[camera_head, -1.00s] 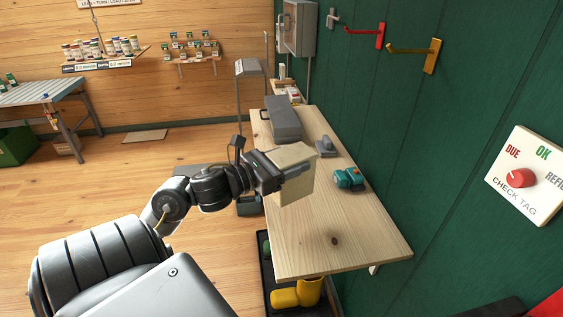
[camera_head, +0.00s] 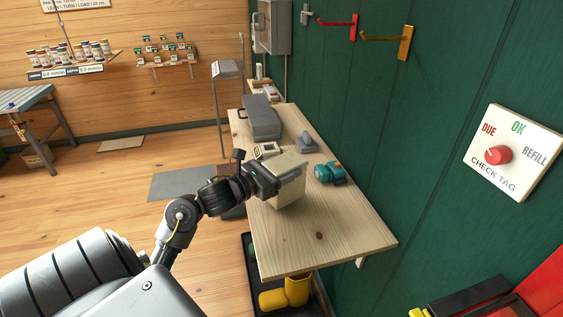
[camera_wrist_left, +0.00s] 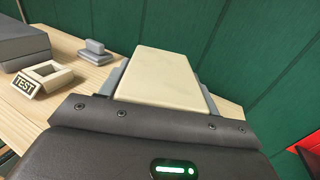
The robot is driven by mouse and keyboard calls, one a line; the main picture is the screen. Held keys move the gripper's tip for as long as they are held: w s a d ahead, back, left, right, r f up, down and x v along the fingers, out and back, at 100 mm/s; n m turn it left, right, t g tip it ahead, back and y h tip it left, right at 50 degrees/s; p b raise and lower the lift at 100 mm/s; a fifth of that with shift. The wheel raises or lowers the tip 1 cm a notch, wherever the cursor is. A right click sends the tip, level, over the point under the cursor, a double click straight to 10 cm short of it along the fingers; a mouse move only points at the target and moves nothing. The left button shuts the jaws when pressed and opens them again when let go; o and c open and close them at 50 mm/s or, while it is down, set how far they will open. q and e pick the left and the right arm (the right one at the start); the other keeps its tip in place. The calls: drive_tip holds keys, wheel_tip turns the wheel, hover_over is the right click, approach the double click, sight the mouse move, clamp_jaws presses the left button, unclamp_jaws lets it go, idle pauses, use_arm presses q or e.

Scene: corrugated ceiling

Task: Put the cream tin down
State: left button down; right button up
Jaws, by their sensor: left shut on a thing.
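The cream tin (camera_head: 290,183) is a pale boxy tin in my left gripper (camera_head: 278,180), over the wooden table (camera_head: 320,236). In the left wrist view the tin (camera_wrist_left: 162,76) sits between the two grey fingers, which are shut on it. The tin's underside is hidden in the left wrist view. In the head view its lower edge is close to the tabletop, and I cannot tell whether it touches. My right gripper is not in view.
On the table stand a grey case (camera_head: 262,118), a grey stamp-like block (camera_head: 306,143), a teal object (camera_head: 329,172) and a TEST-labelled frame (camera_wrist_left: 48,76). Yellow boots (camera_head: 296,289) stand below.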

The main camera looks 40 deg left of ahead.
use_arm(q)
drive_tip(key=shift+f, duration=0.65)
drive_tip(key=c, duration=0.8)
unclamp_jaws()
drive_tip(key=shift+f, duration=0.25)
drive_tip(key=o, duration=0.4)
drive_tip(key=shift+s+r, duration=0.1)
